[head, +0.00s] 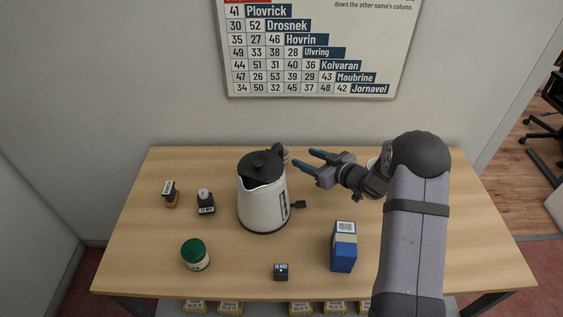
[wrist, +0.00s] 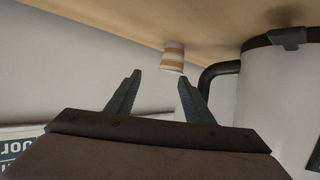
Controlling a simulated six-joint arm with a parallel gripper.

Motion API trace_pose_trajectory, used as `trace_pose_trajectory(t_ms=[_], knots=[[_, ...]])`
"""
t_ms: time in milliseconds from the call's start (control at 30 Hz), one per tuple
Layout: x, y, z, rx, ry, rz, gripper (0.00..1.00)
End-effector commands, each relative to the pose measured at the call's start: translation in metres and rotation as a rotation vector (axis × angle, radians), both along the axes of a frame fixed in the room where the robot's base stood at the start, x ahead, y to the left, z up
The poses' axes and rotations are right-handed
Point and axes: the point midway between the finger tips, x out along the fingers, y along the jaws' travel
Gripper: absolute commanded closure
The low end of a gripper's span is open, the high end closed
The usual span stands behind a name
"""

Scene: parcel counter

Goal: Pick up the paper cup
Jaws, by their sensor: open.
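The paper cup (wrist: 172,57), white with tan bands, shows in the wrist view ahead of my fingertips, near the kettle's black handle. In the head view a small pale part of what looks like the cup (head: 287,153) shows behind the kettle; the rest is hidden. My gripper (head: 304,159) is open and empty, pointing left, to the right of the cup and apart from it. Its two fingers also show in the wrist view (wrist: 158,78), with the cup beyond the gap, nearer the right finger.
A white kettle (head: 262,203) with a black lid stands close in front of the cup. A blue box (head: 343,248), a green-lidded jar (head: 195,254), a small dark device (head: 281,272) and two small dark items (head: 205,203) (head: 170,194) stand on the table (head: 145,245). A white thing (head: 372,163) is partly behind my arm.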

Motion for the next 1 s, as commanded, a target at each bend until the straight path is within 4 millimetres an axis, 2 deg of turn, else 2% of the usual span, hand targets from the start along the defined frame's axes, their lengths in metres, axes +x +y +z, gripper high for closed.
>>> trace_pose_trajectory(t_ms=[100, 333, 600, 867, 1000], knots=[[-0.004, 0.011, -0.008, 0.05, -0.018, 0.063, 0.52], [-0.007, 0.017, -0.008, 0.075, -0.027, 0.096, 0.52], [0.005, 0.03, -0.012, 0.075, -0.027, 0.095, 0.52], [0.01, 0.033, -0.014, 0.074, -0.027, 0.093, 0.52], [0.019, 0.042, -0.015, 0.074, -0.026, 0.095, 0.52]])
